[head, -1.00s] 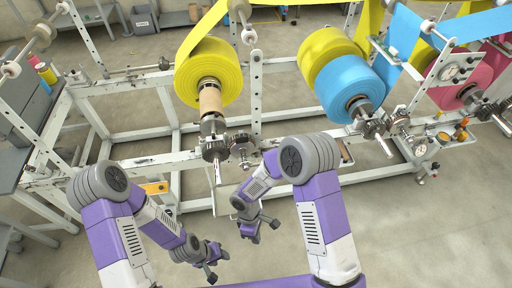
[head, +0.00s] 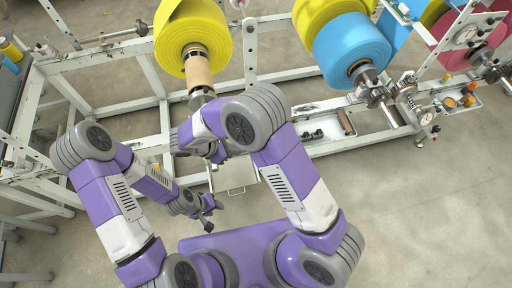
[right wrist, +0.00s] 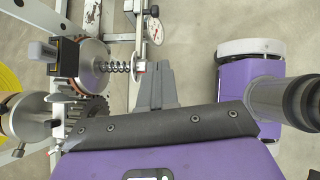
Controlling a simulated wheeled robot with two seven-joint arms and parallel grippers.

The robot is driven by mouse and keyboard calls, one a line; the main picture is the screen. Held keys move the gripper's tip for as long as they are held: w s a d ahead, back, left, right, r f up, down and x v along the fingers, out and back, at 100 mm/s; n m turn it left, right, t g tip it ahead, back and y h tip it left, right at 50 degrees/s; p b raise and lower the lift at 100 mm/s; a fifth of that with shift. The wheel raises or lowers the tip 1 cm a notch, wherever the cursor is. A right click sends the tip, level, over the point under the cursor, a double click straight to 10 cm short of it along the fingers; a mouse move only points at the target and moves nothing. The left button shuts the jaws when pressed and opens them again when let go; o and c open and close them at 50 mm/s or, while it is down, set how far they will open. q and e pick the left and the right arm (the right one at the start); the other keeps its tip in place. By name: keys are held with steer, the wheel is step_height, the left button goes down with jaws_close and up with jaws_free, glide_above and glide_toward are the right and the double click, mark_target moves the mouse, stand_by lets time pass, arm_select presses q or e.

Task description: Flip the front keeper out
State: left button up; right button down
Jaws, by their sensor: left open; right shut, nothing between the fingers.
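The yellow roll (head: 193,38) sits on a shaft with a tan core (head: 199,70) on the frame's front side. In the head view my right arm hides the shaft's front end. The right wrist view shows a toothed gear (right wrist: 88,112), a disc (right wrist: 92,66), a spring (right wrist: 118,68) and a dark block (right wrist: 68,50) there. I cannot tell for certain which part is the front keeper. My right gripper (right wrist: 155,72) is shut and empty, just right of the spring; contact is unclear. It also shows in the head view (head: 180,143). My left gripper (head: 209,204) is open and empty, lower down.
The white frame (head: 110,110) runs across behind my arms. A blue roll (head: 350,50) stands to the right, with a small-parts tray (head: 325,130) on the front rail. A dial gauge (right wrist: 153,30) is near the right fingers. The floor at right is clear.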

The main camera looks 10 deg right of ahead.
arm_select(q)
step_height(320, 180, down, 4)
steer(key=b, duration=0.3)
steer(key=shift+r, duration=0.2)
arm_select(e)
steer(key=d+r+x, duration=0.1)
steer(key=d+x, duration=0.1)
steer(key=x, duration=1.1)
steer(key=shift+w+r, duration=0.15)
steer(key=shift+r, duration=0.2)
